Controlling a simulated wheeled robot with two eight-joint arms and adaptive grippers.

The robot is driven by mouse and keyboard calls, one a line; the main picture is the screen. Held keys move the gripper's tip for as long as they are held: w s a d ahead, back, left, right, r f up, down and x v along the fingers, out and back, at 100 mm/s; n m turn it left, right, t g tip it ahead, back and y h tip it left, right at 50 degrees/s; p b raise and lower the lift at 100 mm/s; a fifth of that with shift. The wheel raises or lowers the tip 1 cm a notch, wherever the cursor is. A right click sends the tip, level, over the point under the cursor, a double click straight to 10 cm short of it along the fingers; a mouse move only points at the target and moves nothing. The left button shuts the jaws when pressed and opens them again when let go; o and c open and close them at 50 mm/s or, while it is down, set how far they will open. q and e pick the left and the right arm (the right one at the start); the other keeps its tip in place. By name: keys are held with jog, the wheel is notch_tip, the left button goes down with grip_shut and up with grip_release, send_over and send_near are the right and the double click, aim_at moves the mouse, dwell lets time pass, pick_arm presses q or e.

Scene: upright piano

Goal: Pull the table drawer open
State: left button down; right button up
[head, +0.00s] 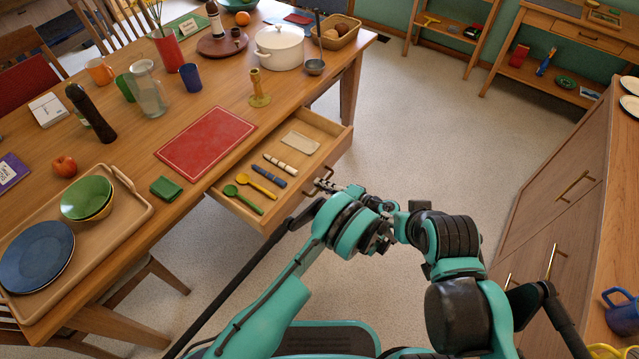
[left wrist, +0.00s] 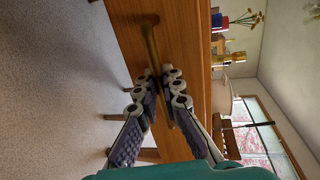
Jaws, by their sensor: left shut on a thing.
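The table drawer (head: 327,132) stands pulled out from the wooden table (head: 225,97), with its inside in view. It holds a green spoon (head: 243,199), a yellow spoon (head: 257,186), a blue-handled piece (head: 269,175), a cream and dark piece (head: 281,164) and a pale flat tray (head: 300,142). My left gripper (head: 326,186) is at the drawer's front, shut on its handle. In the left wrist view, the brass handle (left wrist: 151,45) runs between the fingers (left wrist: 160,80). My right gripper cannot be made out.
A red mat (head: 206,141), a candlestick (head: 259,90) and a green cloth (head: 166,188) lie or stand on the table near the drawer. A wooden cabinet (head: 560,200) stands at the right. Open floor (head: 420,110) lies between.

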pick_arm(q)
jog(key=shift+s+d, duration=0.25)
jog(key=shift+d, duration=0.1)
jog(key=c, duration=1.9)
grip_release()
